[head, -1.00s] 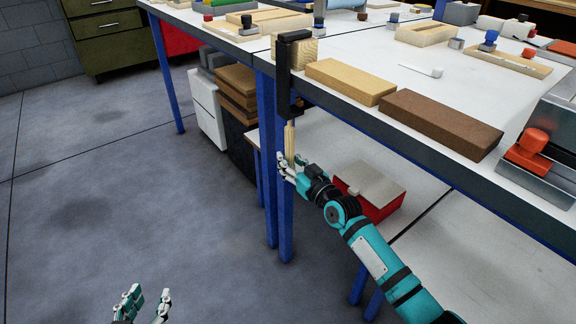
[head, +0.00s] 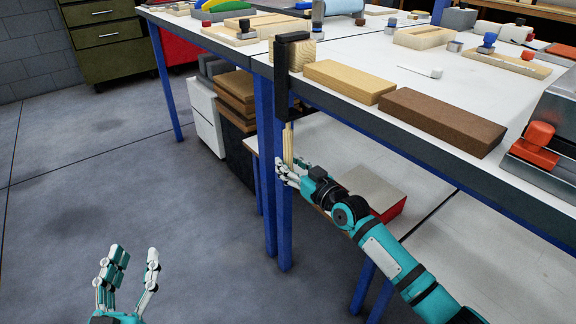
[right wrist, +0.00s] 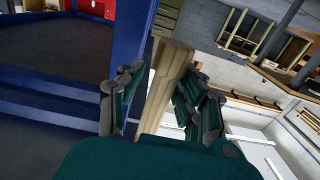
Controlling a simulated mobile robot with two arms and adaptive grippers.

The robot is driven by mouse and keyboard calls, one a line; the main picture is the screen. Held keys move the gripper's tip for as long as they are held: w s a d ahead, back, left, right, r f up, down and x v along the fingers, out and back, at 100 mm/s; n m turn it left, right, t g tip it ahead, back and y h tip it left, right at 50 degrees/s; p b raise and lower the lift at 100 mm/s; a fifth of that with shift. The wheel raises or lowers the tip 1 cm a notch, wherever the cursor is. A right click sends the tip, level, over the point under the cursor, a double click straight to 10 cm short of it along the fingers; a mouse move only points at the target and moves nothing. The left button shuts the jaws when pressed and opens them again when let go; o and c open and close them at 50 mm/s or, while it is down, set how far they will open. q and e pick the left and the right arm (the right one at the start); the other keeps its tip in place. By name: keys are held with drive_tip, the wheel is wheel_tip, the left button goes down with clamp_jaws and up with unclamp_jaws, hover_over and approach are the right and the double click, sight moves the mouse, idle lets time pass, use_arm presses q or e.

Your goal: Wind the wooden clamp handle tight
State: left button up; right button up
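A black clamp (head: 282,85) hangs on the near edge of the white workbench, beside a wooden block (head: 305,54). Its pale wooden handle (head: 288,138) points down below the clamp. My right gripper (head: 289,166) is at the handle's lower end. In the right wrist view the handle (right wrist: 165,85) stands between the fingers of my right gripper (right wrist: 158,102). A narrow gap shows between the left-hand finger and the wood, so the fingers look open around it. Contact on the other side is unclear. My left gripper (head: 131,268) is open and empty over the floor.
A light board (head: 348,81) and a brown board (head: 440,120) lie along the bench's front edge. A blue table leg (head: 283,230) stands just behind my right gripper. A red-sided box (head: 385,205) is on the lower shelf. The floor at left is clear.

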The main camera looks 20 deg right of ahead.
drive_tip(key=shift+o, duration=0.7)
drive_tip(key=shift+a, duration=0.1)
drive_tip(key=shift+s, duration=0.25)
drive_tip(key=v, duration=1.1)
drive_tip(key=shift+s+d, duration=0.25)
